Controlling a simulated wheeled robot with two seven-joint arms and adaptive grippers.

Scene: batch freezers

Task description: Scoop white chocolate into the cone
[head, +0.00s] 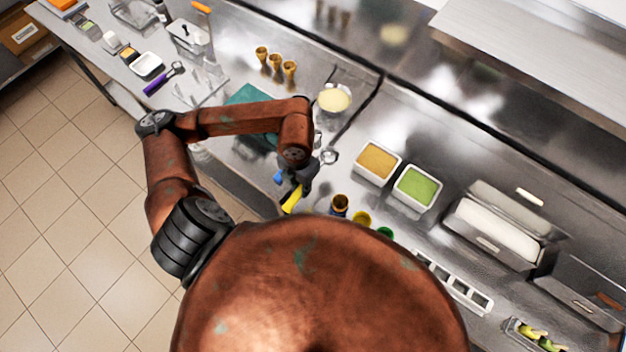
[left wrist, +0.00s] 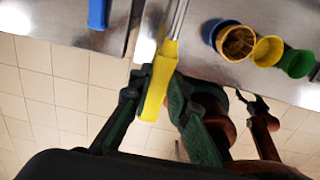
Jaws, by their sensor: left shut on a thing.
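My left gripper (head: 305,182) is shut on the yellow handle (head: 292,199) of a scoop. The metal scoop bowl (head: 329,156) is beyond it, over the counter. In the left wrist view the yellow handle (left wrist: 160,80) sits between the fingers (left wrist: 152,98). The round tub of pale white chocolate (head: 334,98) is behind the scoop. A cone (head: 340,201) stands in a blue cup (left wrist: 209,33), also seen in the left wrist view (left wrist: 236,42). Part of my right arm, with what looks like its gripper (left wrist: 254,102), shows small and dark in the left wrist view.
Yellow (head: 361,219) and green (head: 385,232) cups stand right of the cone. Orange (head: 377,161) and green (head: 417,186) tubs sit further right. Several cones (head: 275,62) stand at the back. A blue handle (head: 278,177) is just left of my gripper.

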